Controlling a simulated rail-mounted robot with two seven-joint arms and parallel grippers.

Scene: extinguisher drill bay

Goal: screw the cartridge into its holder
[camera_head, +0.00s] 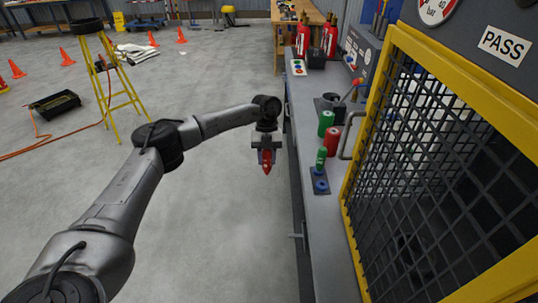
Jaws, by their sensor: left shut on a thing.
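My left gripper (266,146) points down in front of the bench's left edge, over the floor in the picture. It is shut on a small red piece with a narrow lower end (266,162), which looks like the cartridge. A dark block on the bench to the right, likely the holder (321,174), has a blue round part (320,186) at its near end and a green upright part (321,158) at its far end. The held piece is apart from this block. My right gripper is not in view.
A green cylinder (326,122) and a red cylinder (333,141) stand farther back on the grey bench (335,230). A yellow-framed mesh cage (440,160) with a handle (347,140) borders the bench on the right. Red extinguishers (303,38) stand at the far end.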

